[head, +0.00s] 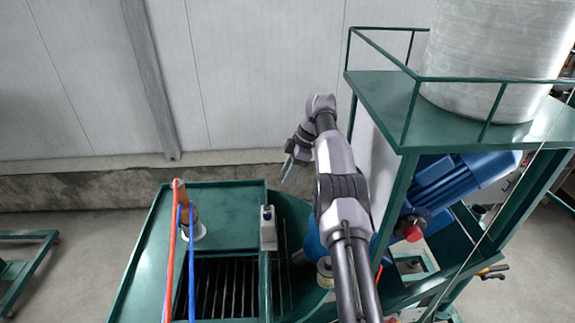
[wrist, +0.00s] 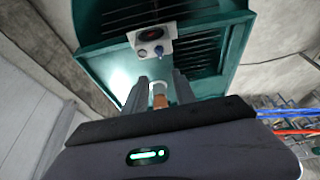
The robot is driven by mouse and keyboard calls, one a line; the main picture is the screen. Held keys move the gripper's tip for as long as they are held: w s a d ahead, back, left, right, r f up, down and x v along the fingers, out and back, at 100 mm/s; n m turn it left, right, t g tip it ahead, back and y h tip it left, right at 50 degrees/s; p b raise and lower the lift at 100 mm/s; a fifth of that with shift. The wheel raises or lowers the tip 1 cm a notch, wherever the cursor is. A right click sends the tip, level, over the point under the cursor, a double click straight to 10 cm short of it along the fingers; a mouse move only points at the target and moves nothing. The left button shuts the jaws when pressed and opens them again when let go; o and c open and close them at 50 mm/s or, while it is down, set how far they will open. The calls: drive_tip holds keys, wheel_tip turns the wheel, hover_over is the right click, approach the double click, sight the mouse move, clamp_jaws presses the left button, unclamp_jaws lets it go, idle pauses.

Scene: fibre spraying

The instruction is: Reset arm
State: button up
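My gripper (head: 290,170) is in the air above the back right part of the green machine, at the end of my raised and bent arm. In the wrist view its two fingers (wrist: 160,95) stand apart with nothing held between them. Beyond the fingers, an orange-brown upright fitting (wrist: 160,101) with a white ring base shows in the gap. In the head view this fitting (head: 187,208) stands on the green machine top (head: 225,205), to the left of my gripper and apart from it.
A small pale control box (head: 268,230) sits beside the dark slatted opening (head: 222,288). Red and blue hoses (head: 170,250) run at the left. At right are a green railed frame (head: 400,105), a white tank (head: 495,55) and a blue motor (head: 455,180). A wall (head: 250,70) stands behind.

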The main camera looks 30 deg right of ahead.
drive_tip(key=shift+d, duration=0.1)
drive_tip(key=shift+r+b, duration=0.1)
drive_tip(key=shift+b, duration=0.2)
drive_tip(key=s+a+r+m+t+h+b, duration=0.2)
drive_tip(key=s+a+r+m+b, duration=0.2)
drive_tip(key=s+a+m+b, duration=0.75)
drive_tip(key=s+a+f+m+b, duration=0.2)
drive_tip(key=s+a+f+b, duration=0.2)
drive_tip(key=s, duration=0.5)
drive_tip(key=s+a+f+m+t+b, duration=0.1)
drive_tip(key=s+a+f+b, duration=0.3)
drive_tip(key=s+f+b, duration=0.5)
drive_tip(key=s+a+f+m+t+b, duration=0.1)
drive_tip(key=s+a+f+m+b, duration=0.2)
drive_tip(key=s, duration=0.7)
wheel_tip(320, 180, down, 4)
drive_tip(key=a+b, duration=0.2)
drive_tip(key=b, duration=0.3)
drive_tip(key=shift+s, duration=0.15)
drive_tip(key=shift+m, duration=0.25)
